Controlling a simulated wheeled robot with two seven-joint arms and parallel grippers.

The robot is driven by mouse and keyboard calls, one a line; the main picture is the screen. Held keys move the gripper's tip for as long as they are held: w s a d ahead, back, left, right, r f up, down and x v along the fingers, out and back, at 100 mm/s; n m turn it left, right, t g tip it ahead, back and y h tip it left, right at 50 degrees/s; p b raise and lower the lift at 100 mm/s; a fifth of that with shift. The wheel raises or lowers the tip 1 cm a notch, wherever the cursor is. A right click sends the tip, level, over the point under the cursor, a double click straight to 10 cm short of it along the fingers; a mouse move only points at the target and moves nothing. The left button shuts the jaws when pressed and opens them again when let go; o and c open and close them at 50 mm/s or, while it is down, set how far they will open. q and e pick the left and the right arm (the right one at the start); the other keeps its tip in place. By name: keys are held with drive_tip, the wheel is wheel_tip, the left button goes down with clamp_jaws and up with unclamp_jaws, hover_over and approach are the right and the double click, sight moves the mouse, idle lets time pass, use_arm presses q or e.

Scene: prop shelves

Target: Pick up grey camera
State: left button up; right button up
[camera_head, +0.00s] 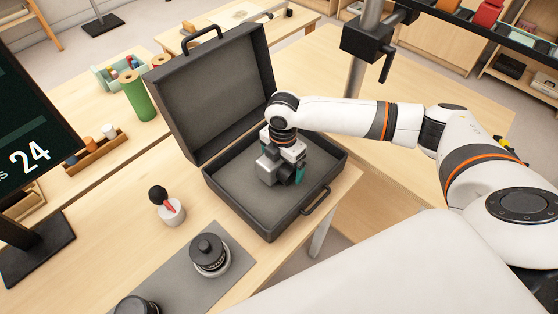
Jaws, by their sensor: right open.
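The grey camera (267,169) is a small boxy thing with a light grey side, inside the open dark case (228,197). My right gripper (284,172) reaches down into the case from above, right at the camera, and hides much of it. The gripper is open, with its fingers close around or beside the camera. I cannot tell whether they touch it. A teal patch shows at the right of the gripper. My left gripper is not in view.
The case lid stands up at the back. On the table in front are a grey mat (178,288) with a black lens (209,252), and a small white pot (172,211) with a black knob. A monitor (30,140) stands at left. A dark stand (368,42) rises behind my arm.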

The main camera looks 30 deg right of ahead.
drive_tip(key=c, duration=1.3)
drive_tip(key=shift+r, duration=0.1)
